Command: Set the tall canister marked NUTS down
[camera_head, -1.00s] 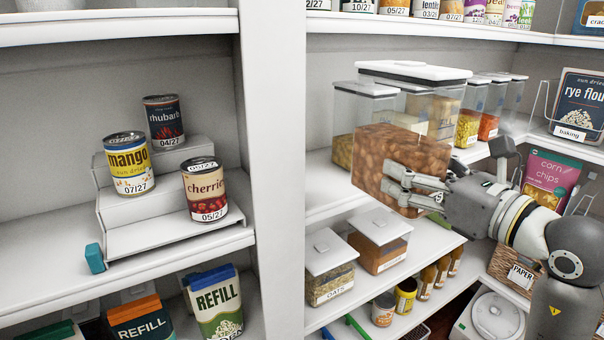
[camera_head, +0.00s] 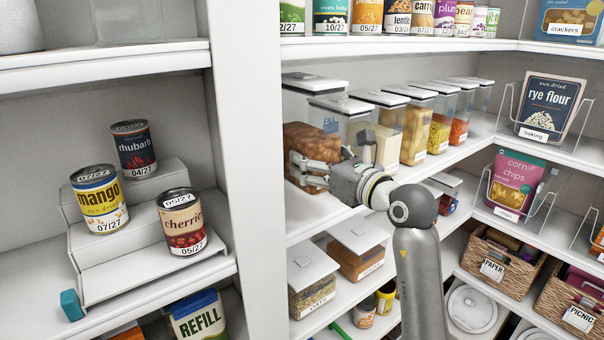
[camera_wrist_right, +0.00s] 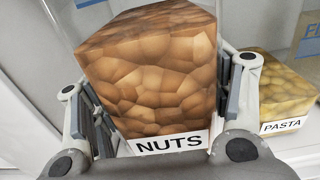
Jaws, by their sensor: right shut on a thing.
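The tall NUTS canister (camera_head: 308,140) is clear with brown nuts in its lower part. It is at the left end of the middle shelf (camera_head: 478,150), close to the white upright. My right gripper (camera_head: 316,170) is shut on it, with fingers on both sides of its lower part. In the right wrist view the canister (camera_wrist_right: 155,75) sits between the finger pads (camera_wrist_right: 162,105), its NUTS label facing me. It looks upright. I cannot tell whether its base touches the shelf. My left gripper is not in view.
A clear canister with a FILL label (camera_head: 335,122) stands close right of the NUTS canister, followed by a row of filled canisters (camera_head: 415,130). A PASTA canister (camera_wrist_right: 278,100) shows in the right wrist view. The white upright (camera_head: 245,150) borders the left.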

